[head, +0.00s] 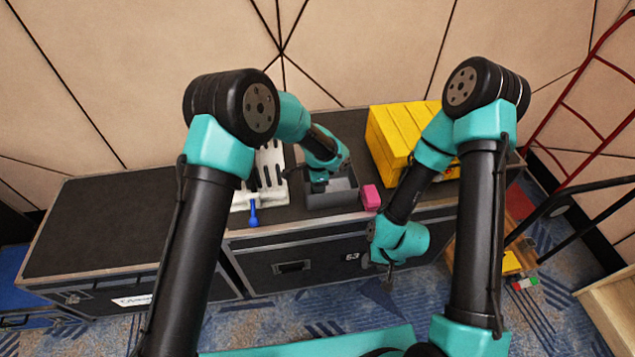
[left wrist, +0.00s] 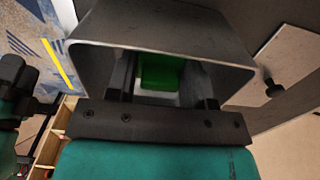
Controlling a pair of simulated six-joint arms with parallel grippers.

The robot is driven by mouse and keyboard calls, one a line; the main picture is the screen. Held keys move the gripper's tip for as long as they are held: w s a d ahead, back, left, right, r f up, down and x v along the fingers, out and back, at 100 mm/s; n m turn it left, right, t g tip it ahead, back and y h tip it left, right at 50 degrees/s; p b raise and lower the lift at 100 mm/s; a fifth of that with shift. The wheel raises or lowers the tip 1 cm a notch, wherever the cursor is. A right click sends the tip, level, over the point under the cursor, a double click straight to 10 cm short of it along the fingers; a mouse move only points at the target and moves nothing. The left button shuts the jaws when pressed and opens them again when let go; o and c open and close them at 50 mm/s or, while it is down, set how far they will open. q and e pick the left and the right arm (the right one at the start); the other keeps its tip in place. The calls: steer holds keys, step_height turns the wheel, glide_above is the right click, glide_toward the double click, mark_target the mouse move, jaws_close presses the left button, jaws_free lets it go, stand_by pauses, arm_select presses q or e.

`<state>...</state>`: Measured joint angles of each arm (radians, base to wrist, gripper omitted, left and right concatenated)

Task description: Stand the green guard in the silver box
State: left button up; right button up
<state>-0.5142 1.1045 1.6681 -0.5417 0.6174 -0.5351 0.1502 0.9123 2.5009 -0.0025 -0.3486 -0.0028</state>
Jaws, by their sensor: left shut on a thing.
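The silver box (head: 334,202) stands on the black case top, right of the white rack. Its walls and rim fill the left wrist view (left wrist: 215,58). My left gripper (head: 319,186) reaches down into the box from above. The green guard (left wrist: 163,72) shows inside the box between the left fingers, which are shut on it. Its lower part and the box floor under it are mostly hidden. The guard cannot be made out in the head view. My right gripper (head: 389,277) hangs in front of the case, apart from the box; its fingers are too small to read.
A pink block (head: 371,197) lies close to the box's right side. A yellow case (head: 396,138) stands behind it on the right. A white rack (head: 272,185) and a blue-handled tool (head: 253,214) lie on the left. The case top (head: 110,225) is clear further left.

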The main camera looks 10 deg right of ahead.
arm_select(q)
steer(key=o, duration=0.9)
steer(key=shift+f, duration=0.1)
step_height(320, 180, up, 12)
steer(key=shift+r, duration=0.2)
stand_by(0.4)
